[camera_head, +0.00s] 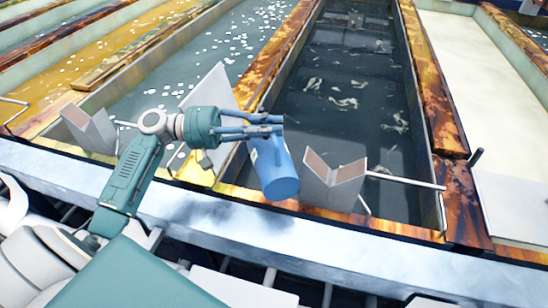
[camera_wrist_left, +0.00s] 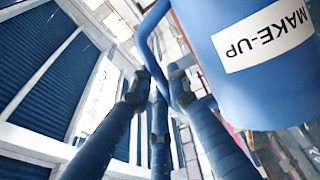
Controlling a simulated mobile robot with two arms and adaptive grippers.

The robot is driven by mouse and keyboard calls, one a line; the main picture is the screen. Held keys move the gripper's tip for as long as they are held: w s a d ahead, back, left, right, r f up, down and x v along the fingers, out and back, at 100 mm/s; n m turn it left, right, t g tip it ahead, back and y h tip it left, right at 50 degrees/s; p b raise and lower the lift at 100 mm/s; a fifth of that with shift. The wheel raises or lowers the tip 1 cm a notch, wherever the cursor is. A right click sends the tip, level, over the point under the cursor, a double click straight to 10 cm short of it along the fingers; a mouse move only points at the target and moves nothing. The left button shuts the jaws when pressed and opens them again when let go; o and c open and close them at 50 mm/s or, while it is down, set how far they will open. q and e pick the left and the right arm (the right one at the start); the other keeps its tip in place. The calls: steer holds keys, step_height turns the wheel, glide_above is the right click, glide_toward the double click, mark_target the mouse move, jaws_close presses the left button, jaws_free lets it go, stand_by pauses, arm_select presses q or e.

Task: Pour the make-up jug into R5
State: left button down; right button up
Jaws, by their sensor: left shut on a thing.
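The blue make-up jug (camera_head: 274,172) hangs at the near end of the dark tank, in front of its near rim in the head view. My left gripper (camera_head: 266,125) is shut on its handle. In the left wrist view, the fingers (camera_wrist_left: 163,85) close around the blue handle (camera_wrist_left: 151,40), and the jug body (camera_wrist_left: 265,90) bears a white MAKE-UP label, seen upside down. The jug looks slightly tilted; its mouth and contents are hidden. No R5 marking is readable, so I cannot tell which tank is R5. My right gripper is out of view.
The dark tank (camera_head: 345,85) holds pale floating scraps. A grey-green flecked tank (camera_head: 222,62) and an amber tank (camera_head: 108,52) lie left; a cream tank (camera_head: 485,75) lies right. V-shaped holders (camera_head: 334,188) and rods stand at the near edge, behind a pale metal ledge (camera_head: 215,213).

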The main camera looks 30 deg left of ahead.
mark_target(275, 138)
arm_select(q)
steer(key=shift+s+d, duration=0.1)
steer(key=shift+s+d+r+m+g+y+b, duration=0.15)
steer(key=shift+s+d+r+m+y+b, duration=0.1)
steer(key=shift+s+d+m, duration=0.55)
steer(key=shift+s+d+r+m+g+y+b, duration=0.15)
steer(key=shift+s+d+m+y+b, duration=0.1)
steer(key=shift+s+d+m, duration=0.5)
steer(key=shift+w+a, duration=0.15)
steer(key=shift+a, duration=0.1)
steer(key=shift+s+d+r+m+y+b, duration=0.3)
steer(key=shift+s+d+m, duration=0.25)
steer(key=shift+m, duration=0.3)
steer(key=shift+s+d+r+m+y+b, duration=0.2)
steer(key=shift+s+d+m+b, duration=0.25)
steer(key=shift+m, duration=0.35)
steer(key=shift+s+f, duration=0.1)
